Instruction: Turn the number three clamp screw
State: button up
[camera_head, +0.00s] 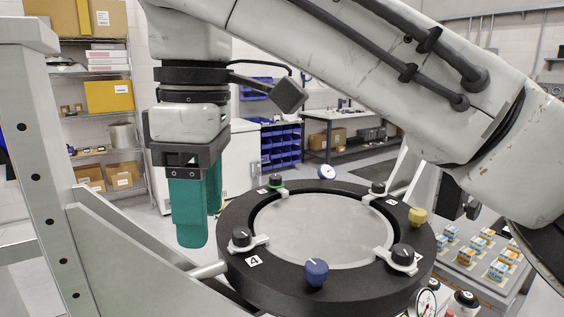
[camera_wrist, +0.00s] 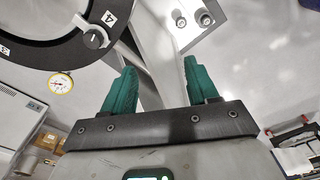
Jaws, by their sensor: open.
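A black ring fixture (camera_head: 232,220) holds a round grey mirror (camera_head: 322,230). Several black clamp screws sit on white clamps around it. The screw beside label 4 (camera_head: 242,238) is at front left, and it also shows in the wrist view (camera_wrist: 95,38).
Blue (camera_head: 316,272) and yellow (camera_head: 417,217) knobs stand on the ring's rim. A yellow-rimmed dial (camera_wrist: 61,82) is beside the ring. A metal frame post (camera_head: 35,160) stands at left. A tray of small boxes (camera_head: 480,262) is at right.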

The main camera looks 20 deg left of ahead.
aim_at(275, 181)
jog(key=i+j, duration=0.15)
jog(key=i, duration=1.05)
